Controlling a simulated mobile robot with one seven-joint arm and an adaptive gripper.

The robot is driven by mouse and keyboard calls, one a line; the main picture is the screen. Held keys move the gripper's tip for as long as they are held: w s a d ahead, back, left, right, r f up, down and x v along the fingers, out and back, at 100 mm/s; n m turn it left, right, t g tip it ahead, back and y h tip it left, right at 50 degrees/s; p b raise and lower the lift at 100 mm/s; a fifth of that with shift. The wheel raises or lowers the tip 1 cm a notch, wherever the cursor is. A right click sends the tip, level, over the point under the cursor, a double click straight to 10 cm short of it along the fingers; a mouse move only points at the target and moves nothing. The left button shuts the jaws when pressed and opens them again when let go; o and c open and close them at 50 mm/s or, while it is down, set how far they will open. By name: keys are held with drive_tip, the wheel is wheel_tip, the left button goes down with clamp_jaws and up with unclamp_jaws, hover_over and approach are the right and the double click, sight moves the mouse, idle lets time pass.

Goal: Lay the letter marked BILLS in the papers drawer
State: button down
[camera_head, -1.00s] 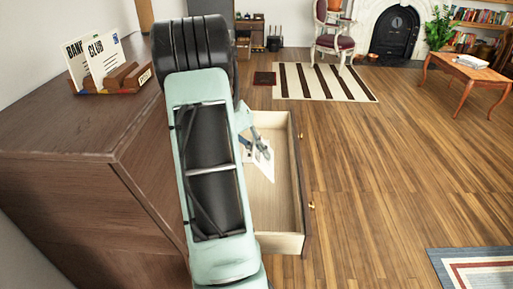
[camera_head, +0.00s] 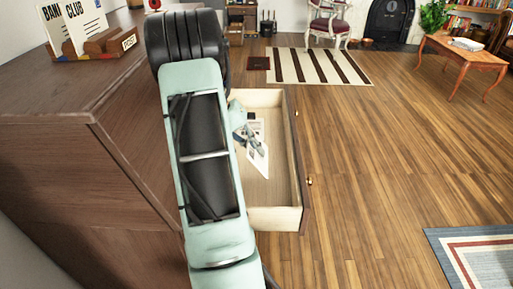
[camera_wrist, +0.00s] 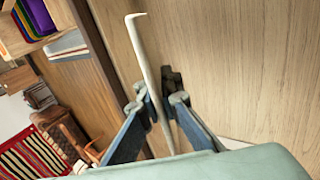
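The papers drawer (camera_head: 265,215) stands pulled out from the brown cabinet. My gripper (camera_head: 246,137) is over its inside, partly hidden by my arm. In the wrist view, my gripper (camera_wrist: 157,104) is shut on a thin white letter (camera_wrist: 148,50), seen nearly edge-on. The letter also shows as a white sheet (camera_head: 258,162) below the fingers in the head view. Its marking cannot be read. The pale wooden drawer floor is close beside it; I cannot tell whether they touch.
On the cabinet top (camera_head: 50,85), a letter rack (camera_head: 105,44) marked POST holds letters marked BANK (camera_head: 52,28) and CLUB (camera_head: 80,24). The drawer's front panel (camera_head: 299,150) has brass knobs. Open wooden floor (camera_head: 370,160) lies to the right.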

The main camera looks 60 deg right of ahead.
drive_tip(key=shift+f+b, duration=2.05)
drive_tip(key=shift+f, duration=1.8)
drive_tip(key=c, duration=2.1)
unclamp_jaws()
wheel_tip(320, 180, up, 10)
drive_tip(key=shift+r, duration=0.1)
